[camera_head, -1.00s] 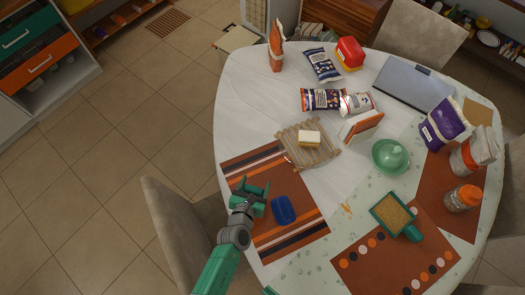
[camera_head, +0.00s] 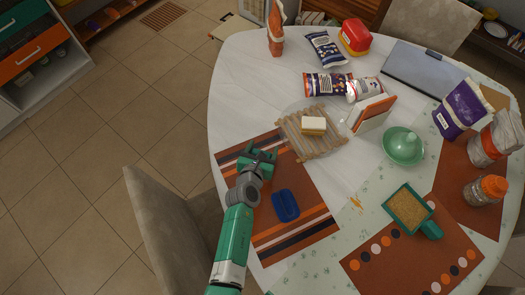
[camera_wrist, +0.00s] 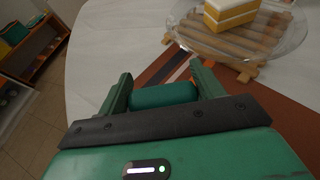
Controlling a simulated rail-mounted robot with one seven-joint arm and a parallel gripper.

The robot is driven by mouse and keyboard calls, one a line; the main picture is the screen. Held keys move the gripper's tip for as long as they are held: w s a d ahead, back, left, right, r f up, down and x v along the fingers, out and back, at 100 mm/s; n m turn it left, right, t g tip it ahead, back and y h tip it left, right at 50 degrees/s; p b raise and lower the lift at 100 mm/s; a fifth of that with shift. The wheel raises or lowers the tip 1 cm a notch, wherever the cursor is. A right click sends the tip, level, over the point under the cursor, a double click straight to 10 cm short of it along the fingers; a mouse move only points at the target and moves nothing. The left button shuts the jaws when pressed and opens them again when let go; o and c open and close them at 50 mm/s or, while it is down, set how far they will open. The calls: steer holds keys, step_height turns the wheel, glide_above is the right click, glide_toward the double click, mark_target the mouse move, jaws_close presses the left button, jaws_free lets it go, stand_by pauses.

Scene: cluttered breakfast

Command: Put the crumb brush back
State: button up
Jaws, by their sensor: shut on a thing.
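My gripper (camera_head: 262,153) is over the far part of the striped placemat (camera_head: 300,222), left of the wooden rack. In the wrist view my gripper (camera_wrist: 162,82) is shut on a rounded teal object (camera_wrist: 165,96), which appears to be the crumb brush. Its underside and any bristles are hidden. In the head view my gripper largely hides it. A dark blue oblong piece with a recessed top (camera_head: 286,205) lies on the striped placemat, nearer and to the right of my gripper, apart from it.
A cake slice (camera_head: 313,124) on a clear plate sits on the wooden rack (camera_head: 325,148). A teal handled pan of tan grains (camera_head: 428,229), a green domed dish (camera_head: 403,147), an upright framed card (camera_head: 372,115) and jars stand right. A chair (camera_head: 160,220) flanks the left table edge.

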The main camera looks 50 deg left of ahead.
steer(key=shift+f, duration=0.15)
steer(key=o, duration=1.1)
steer(key=shift+r, duration=0.2)
steer(key=p+v, duration=1.1)
steer(key=v, duration=0.1)
